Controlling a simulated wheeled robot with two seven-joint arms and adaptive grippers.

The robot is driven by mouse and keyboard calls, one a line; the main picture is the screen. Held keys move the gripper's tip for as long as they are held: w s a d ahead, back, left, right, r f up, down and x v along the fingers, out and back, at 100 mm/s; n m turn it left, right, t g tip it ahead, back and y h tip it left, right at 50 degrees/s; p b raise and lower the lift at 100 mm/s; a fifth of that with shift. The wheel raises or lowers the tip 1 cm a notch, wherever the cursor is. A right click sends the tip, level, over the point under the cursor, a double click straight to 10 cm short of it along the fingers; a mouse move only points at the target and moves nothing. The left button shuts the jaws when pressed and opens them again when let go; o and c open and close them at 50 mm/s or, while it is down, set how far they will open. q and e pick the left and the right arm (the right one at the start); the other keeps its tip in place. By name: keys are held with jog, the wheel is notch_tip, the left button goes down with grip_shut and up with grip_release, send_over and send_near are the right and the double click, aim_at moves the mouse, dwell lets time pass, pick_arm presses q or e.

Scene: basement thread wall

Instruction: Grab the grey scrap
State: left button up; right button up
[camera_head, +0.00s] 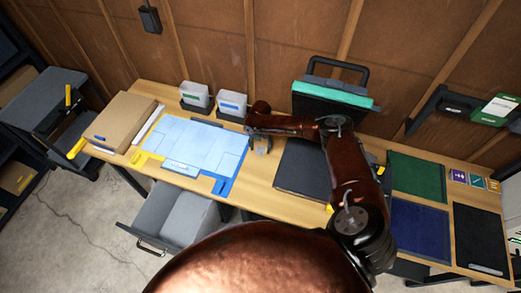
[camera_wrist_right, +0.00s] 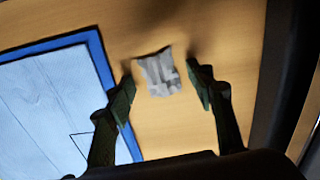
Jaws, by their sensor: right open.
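The grey scrap (camera_wrist_right: 158,73) is a small crumpled piece with lighter and darker patches. It lies on the bare wooden tabletop in the right wrist view. My right gripper (camera_wrist_right: 161,82) is open, with its two dark fingers apart on either side of the scrap in the picture. No contact shows. In the head view my right gripper (camera_head: 259,146) is over the table between the light blue sheet and a dark panel. The scrap is hard to tell from the fingers there. My left gripper is not in view.
The light blue sheet with a blue border (camera_head: 188,147) lies left of the gripper. The dark panel (camera_head: 302,168) lies right. Two small bins (camera_head: 232,105) and a black case with a teal edge (camera_head: 335,98) stand behind. An open grey drawer (camera_head: 168,205) juts out in front.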

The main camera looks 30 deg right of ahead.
jog(key=shift+c, duration=0.2)
jog(key=c, duration=0.8)
jog(key=shift+o, duration=0.2)
jog(key=shift+r, duration=0.1)
